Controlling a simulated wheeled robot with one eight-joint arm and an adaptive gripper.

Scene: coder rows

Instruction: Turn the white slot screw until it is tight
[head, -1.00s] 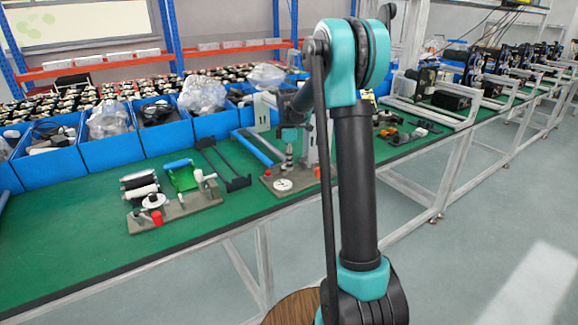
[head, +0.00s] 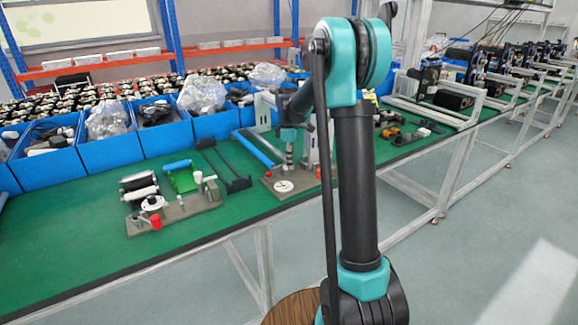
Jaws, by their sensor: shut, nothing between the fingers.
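A round white disc (head: 283,186), which looks like the white slot screw, lies flat on a small grey-brown base plate on the green bench. Its slot is too small to make out. My gripper (head: 289,164) points down just above and behind the disc, shut and empty. I cannot tell whether its tip touches the disc. My arm's column stands to the right and hides part of the bench.
A grey fixture (head: 180,213) with rollers and a red knob stands to the left. Blue bins (head: 108,148) line the back of the bench. A black bracket (head: 236,184) lies just left of the base plate. The front left of the green bench is clear.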

